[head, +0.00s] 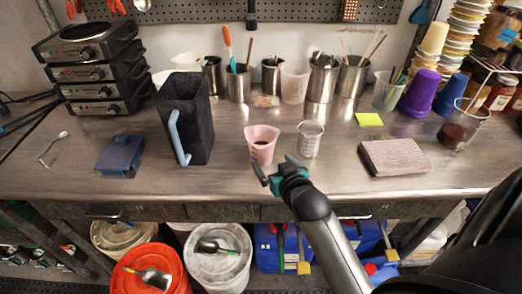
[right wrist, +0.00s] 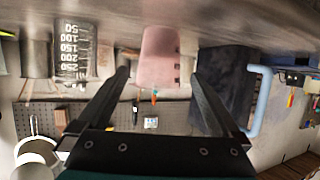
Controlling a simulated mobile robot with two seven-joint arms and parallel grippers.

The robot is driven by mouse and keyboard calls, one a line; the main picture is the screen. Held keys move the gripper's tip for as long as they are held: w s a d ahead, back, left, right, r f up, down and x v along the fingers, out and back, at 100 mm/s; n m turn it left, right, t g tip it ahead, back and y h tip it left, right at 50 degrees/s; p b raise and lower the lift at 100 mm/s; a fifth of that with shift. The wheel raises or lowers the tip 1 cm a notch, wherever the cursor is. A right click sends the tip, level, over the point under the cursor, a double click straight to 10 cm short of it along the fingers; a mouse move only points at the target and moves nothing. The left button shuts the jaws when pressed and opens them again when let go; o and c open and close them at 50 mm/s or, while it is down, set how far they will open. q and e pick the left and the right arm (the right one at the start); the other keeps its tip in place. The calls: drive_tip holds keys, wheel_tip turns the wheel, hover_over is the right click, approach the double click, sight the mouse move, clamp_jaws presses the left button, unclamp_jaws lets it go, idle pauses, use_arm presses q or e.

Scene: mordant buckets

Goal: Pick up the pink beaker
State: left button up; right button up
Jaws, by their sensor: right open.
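The pink beaker (head: 262,144) stands upright on the metal workbench (head: 235,190), near the middle, with something dark inside. My right gripper (head: 276,174) is open and empty, just in front of the beaker on the near side. In the right wrist view, which looks upside down, the pink beaker (right wrist: 160,52) shows between and beyond the two open fingers (right wrist: 159,76). I cannot tell whether a finger touches it. My left gripper is not in view.
A clear graduated beaker (head: 310,140) stands close to the right of the pink one. A dark pitcher (head: 190,120) with a blue handle stands to its left. A folded cloth (head: 394,157) and a blue box (head: 120,155) lie farther out. Steel cups stand behind.

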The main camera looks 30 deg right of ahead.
sight(266, 154)
drive_tip(key=b+x, duration=0.1)
drive_tip(key=x, duration=0.4)
drive_tip(key=shift+w+d+f, duration=0.1)
drive_tip(key=shift+w+f, duration=0.05)
drive_tip(key=shift+w, duration=0.2)
drive_tip(key=shift+b+x, duration=0.75)
drive_tip(key=shift+x, duration=1.75)
drive_tip(key=c, duration=1.2)
drive_tip(key=shift+c, duration=0.2)
